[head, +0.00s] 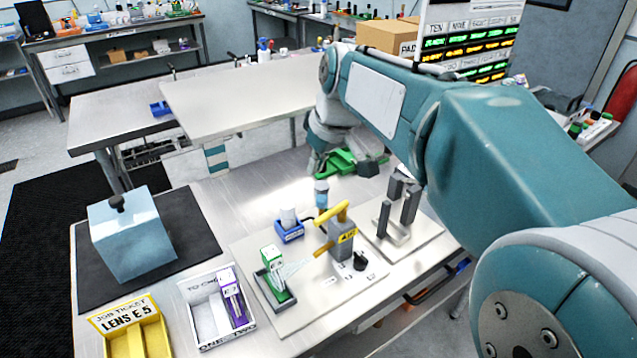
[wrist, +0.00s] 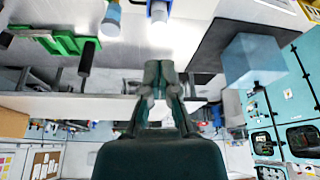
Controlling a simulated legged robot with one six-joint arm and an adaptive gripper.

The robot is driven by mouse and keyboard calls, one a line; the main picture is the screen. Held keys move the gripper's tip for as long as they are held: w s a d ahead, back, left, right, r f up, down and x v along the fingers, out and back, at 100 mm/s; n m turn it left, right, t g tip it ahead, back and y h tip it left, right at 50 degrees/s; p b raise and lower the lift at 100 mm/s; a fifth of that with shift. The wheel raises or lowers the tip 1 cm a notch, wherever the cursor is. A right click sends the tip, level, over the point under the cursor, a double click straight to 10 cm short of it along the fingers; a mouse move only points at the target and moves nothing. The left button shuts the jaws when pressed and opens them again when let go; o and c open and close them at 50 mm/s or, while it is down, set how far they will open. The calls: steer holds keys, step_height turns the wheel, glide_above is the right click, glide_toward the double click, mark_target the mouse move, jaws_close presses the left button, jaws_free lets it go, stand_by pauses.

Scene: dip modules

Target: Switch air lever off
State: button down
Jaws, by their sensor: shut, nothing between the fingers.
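The air lever (head: 331,214) is a yellow handle on a grey block with a yellow label, on a light board at the front middle of the bench. In the head view the handle lies slanted, its right end higher. I do not make out the lever in the wrist view. My gripper (wrist: 166,68) is shut and empty in the wrist view, with its fingertips together above the bench area. In the head view my arm reaches over from the right and its end is beyond the board, apart from the lever; the fingers are not clear there.
A blue holder (head: 289,231) and a green module (head: 272,262) stand left of the lever, a black knob (head: 360,261) in front. Grey upright posts (head: 410,205) stand to the right. A green fixture (head: 340,162) lies behind. A pale blue cube (head: 132,240) sits on a dark mat at left.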

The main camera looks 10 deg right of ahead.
mark_target(332, 213)
step_height(332, 213, down, 9)
steer(key=shift+s+d, duration=0.25)
steer(key=shift+s, duration=0.15)
